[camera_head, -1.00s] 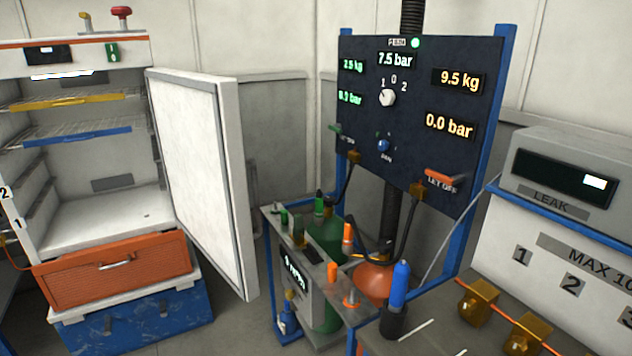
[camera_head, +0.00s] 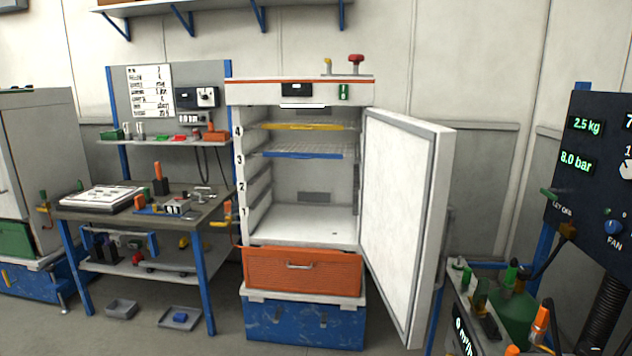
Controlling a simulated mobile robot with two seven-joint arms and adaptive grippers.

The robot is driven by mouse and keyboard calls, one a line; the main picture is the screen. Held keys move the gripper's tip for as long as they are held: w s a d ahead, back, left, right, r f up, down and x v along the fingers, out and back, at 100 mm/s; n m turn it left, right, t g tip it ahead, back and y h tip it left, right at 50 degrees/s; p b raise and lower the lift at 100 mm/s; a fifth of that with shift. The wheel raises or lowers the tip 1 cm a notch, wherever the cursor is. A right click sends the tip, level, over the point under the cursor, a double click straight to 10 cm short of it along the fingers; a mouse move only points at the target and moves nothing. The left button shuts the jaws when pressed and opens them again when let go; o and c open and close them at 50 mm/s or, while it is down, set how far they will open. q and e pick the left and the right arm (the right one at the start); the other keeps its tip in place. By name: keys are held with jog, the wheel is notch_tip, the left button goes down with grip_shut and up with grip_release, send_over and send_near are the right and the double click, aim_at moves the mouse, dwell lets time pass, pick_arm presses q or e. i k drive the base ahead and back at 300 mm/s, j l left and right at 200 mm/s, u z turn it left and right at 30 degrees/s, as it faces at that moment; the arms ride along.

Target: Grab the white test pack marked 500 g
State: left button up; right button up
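I cannot make out a white test pack with a readable 500 g mark. A small whitish block (camera_head: 178,207) lies among tools on the workbench (camera_head: 208,206) at left, too small to identify. The white cabinet (camera_head: 249,150) in the middle stands open, with shelf levels numbered on its left side. A yellow-edged shelf (camera_head: 300,127) and a blue-edged shelf (camera_head: 303,154) inside look empty, and so does the cabinet floor (camera_head: 300,232). Neither of my grippers is in view.
The open cabinet door (camera_head: 402,215) sticks out to the right. An orange drawer (camera_head: 303,272) and a blue base (camera_head: 303,322) are below. Two grey trays (camera_head: 180,317) lie on the floor under the bench.

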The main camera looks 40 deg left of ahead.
aim_at(120, 239)
jog(key=j+u, duration=0.2)
jog(key=u, duration=0.15)
jog(key=j+u, duration=0.15)
jog(key=u, duration=0.2)
jog(key=i+j+u, duration=0.1)
jog(key=u, duration=0.25)
jog(key=i+j+u, duration=0.3)
jog(key=j, duration=0.25)
jog(key=i+j+u, duration=0.45)
jog(key=i+j, duration=0.35)
jog(key=i+j+u, duration=0.1)
jog(key=i+j, duration=0.35)
jog(key=i, duration=0.2)
jog(key=i+j, duration=0.9)
jog(key=i, duration=0.25)
